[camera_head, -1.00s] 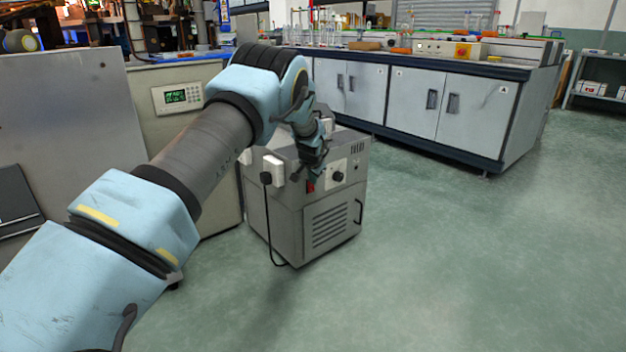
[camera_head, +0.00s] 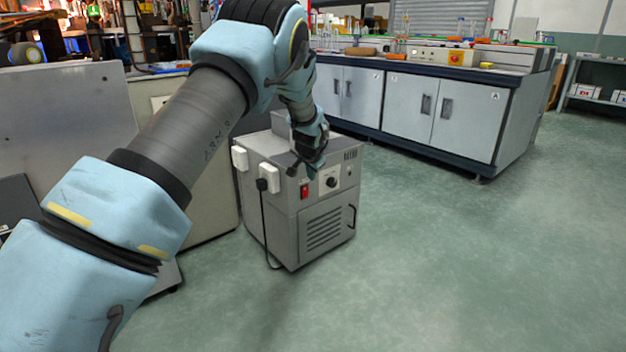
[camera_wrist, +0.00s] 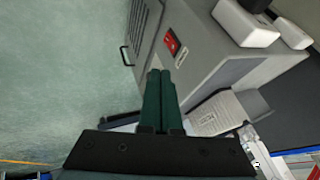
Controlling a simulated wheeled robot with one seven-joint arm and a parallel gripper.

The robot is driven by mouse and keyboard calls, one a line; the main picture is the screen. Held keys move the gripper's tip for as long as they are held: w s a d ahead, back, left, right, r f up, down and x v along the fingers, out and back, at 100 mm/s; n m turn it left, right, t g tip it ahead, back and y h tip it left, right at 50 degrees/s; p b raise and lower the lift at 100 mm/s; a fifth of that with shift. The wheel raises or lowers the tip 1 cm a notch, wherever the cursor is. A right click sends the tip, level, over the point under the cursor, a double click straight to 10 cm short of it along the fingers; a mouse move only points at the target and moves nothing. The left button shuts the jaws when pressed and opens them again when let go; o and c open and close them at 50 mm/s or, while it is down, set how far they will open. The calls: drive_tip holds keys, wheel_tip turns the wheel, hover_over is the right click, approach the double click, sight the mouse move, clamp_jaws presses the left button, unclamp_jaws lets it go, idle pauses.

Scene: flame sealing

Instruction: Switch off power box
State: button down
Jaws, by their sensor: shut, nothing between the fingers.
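The power box (camera_head: 327,228) is a grey metal cabinet standing on the floor. Its front panel has a red switch (camera_head: 304,190) at the upper left and a black knob (camera_head: 331,182) beside it. The red switch also shows in the wrist view (camera_wrist: 172,42). My gripper (camera_head: 314,172) hangs at the top of the front panel, close to the switch and knob. In the wrist view its two dark green fingers (camera_wrist: 160,74) are together and empty, with the switch a little beyond their tips. I cannot tell whether they touch the box or which way the switch is set.
White plugs (camera_head: 268,178) with a black cable sit on the box's left side. A beige cabinet (camera_head: 212,190) stands close on the left. A lab bench (camera_head: 440,110) with bottles and instruments runs behind. The green floor to the right and in front is clear.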

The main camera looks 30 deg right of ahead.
drive_tip(key=shift+v, duration=0.95)
drive_tip(key=shift+w, duration=0.15)
drive_tip(key=s+a+r+n+g+y, duration=0.1)
drive_tip(key=a+r+n, duration=0.2)
drive_tip(key=a, duration=1)
drive_tip(key=s+a+r+n+g+y, duration=0.1)
drive_tip(key=a+r+n, duration=0.15)
drive_tip(key=a, duration=1.05)
drive_tip(key=s+a+r+n+g+y, duration=0.15)
drive_tip(key=s+a+n, duration=0.65)
drive_tip(key=s+a, duration=1.4)
wheel_tip(320, 180, up, 34)
drive_tip(key=g+p, duration=0.1)
drive_tip(key=p, duration=3.3)
drive_tip(key=shift+s+a+r, duration=0.2)
drive_tip(key=shift+s+r, duration=0.05)
drive_tip(key=shift+s, duration=0.15)
drive_tip(key=c, duration=1.6)
unclamp_jaws()
drive_tip(key=shift+m, duration=0.25)
